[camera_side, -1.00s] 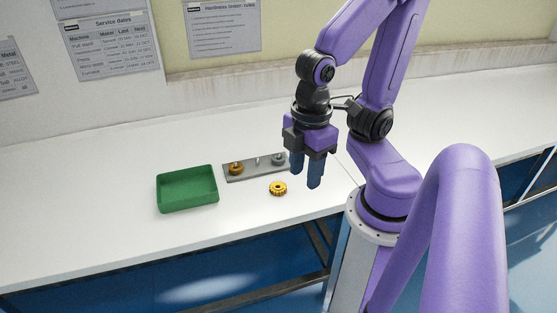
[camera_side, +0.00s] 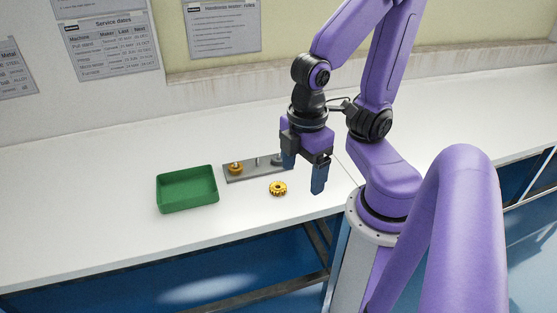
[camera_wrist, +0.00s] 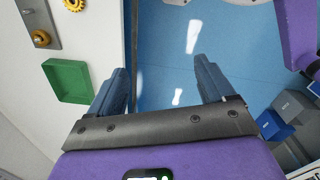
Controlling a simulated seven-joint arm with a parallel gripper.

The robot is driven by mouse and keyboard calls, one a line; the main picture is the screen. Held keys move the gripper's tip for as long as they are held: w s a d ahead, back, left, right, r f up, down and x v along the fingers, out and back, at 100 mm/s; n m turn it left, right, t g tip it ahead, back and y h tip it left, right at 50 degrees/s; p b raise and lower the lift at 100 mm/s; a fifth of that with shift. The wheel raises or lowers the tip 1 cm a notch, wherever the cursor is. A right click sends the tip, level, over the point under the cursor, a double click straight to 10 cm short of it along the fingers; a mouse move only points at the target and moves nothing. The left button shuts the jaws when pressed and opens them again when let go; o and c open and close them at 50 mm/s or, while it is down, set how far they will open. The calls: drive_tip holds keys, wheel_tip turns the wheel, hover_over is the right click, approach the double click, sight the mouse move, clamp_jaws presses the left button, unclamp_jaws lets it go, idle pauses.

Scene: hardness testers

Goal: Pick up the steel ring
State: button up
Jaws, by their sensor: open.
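The steel ring (camera_side: 277,160) is a small grey ring at the right end of the grey plate in the side view. It seems to sit around a peg, and a finger of my gripper partly hides it. I cannot see the steel ring in the wrist view.
The grey plate (camera_side: 247,170) carries a brass ring (camera_side: 236,168) at its left end and a bare peg (camera_side: 257,160) mid-plate. A yellow gear (camera_side: 278,188) lies in front. A green tray (camera_side: 187,204) stands left. The white table (camera_side: 100,240) is otherwise clear.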

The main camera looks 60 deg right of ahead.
drive_tip(key=w+d+f+n+t+h, duration=0.1)
drive_tip(key=w+d+f+n+h, duration=0.1)
drive_tip(key=w+d+f+h, duration=0.3)
drive_tip(key=w+d+f+n+h, duration=0.1)
drive_tip(key=w+d+f+h, duration=0.2)
drive_tip(key=w+f+h, duration=0.35)
drive_tip(key=n+t+h, duration=0.1)
drive_tip(key=n+t, duration=0.1)
drive_tip(key=n, duration=0.3)
approach(278, 159)
drive_tip(key=x, duration=0.8)
drive_tip(key=shift+d, duration=0.25)
drive_tip(key=c, duration=1.3)
